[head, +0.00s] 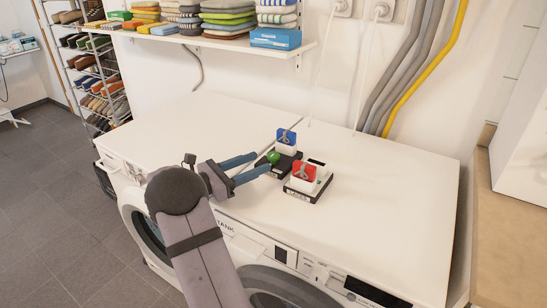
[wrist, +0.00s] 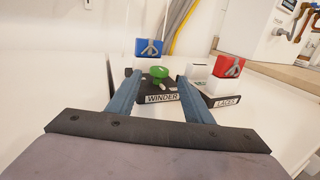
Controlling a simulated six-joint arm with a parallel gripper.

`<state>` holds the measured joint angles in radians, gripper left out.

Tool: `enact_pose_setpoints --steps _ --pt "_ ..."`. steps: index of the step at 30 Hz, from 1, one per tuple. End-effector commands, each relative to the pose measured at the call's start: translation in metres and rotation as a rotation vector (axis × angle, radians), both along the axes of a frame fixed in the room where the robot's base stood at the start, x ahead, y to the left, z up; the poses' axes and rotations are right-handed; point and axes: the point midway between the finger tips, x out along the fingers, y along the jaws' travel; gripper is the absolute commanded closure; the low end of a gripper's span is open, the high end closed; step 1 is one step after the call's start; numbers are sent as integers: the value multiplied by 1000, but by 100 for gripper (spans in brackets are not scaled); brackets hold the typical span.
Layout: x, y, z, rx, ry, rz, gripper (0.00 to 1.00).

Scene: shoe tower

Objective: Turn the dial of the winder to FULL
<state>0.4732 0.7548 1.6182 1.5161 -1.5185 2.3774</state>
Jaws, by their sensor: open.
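The winder is a black base (head: 291,160) with a white block and a blue top (head: 286,138); a green knob (head: 273,157) sits at its near left. In the wrist view its base (wrist: 174,97) bears the label WINDER, and the green dial (wrist: 158,72) shows with a pale pointer below it. I cannot read any dial mark. My gripper (head: 254,163) is open, with its blue fingers pointing at the green dial. In the wrist view the fingers (wrist: 157,88) stand left and right of the dial, apart from it.
A second device with a red top (head: 304,170) and a black base labelled LACES (wrist: 226,103) stands close to the right of the winder. Both stand on a white washer top (head: 400,165), mostly clear. A shelf with folded cloths (head: 220,42) hangs on the back wall.

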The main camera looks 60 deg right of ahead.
Motion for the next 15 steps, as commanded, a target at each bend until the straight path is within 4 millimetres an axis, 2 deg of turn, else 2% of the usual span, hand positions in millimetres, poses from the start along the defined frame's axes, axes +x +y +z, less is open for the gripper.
enact_pose_setpoints --steps 5,15 --pt "-4 -11 1 0 1 1 53" --pt "-21 -50 2 2 1 2 53"
